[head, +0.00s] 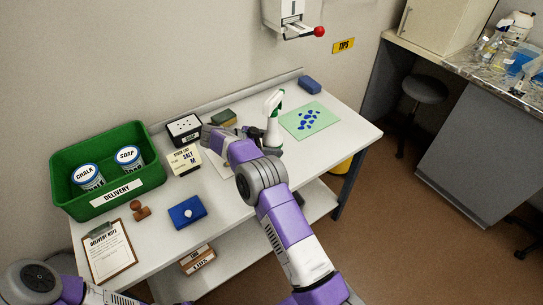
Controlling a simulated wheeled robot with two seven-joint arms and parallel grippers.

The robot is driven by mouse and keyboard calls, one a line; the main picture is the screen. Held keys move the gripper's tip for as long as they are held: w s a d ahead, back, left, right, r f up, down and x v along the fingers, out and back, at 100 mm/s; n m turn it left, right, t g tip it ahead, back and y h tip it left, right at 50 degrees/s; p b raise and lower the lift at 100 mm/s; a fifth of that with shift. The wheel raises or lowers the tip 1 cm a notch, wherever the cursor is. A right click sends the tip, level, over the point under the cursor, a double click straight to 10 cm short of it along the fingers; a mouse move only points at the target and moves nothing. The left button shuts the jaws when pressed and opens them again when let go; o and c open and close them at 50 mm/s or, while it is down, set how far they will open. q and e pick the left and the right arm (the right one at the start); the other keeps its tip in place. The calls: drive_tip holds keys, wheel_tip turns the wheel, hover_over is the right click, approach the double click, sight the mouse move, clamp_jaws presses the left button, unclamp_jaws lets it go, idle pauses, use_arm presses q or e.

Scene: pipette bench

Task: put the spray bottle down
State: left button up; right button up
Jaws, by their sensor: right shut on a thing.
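My own wrist hides part of the fingers and the bottle's base, so I cannot tell whether the base touches the table. My left arm shows only at the lower left corner; its gripper is out of view.
Blue pieces (309,120) lie on the mat, with a blue block (310,85) behind it. A green delivery crate (75,196), clipboard (108,252) and blue box (187,212) are farther left.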

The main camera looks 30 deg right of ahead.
use_arm(q)
drive_tip(key=shift+f+b, duration=0.65)
use_arm(e)
drive_tip(key=shift+f, duration=2.3)
drive_tip(key=shift+f, duration=0.2)
drive_tip(key=o, duration=1.6)
drive_tip(key=shift+o, duration=0.2)
drive_tip(key=shift+r, duration=0.1)
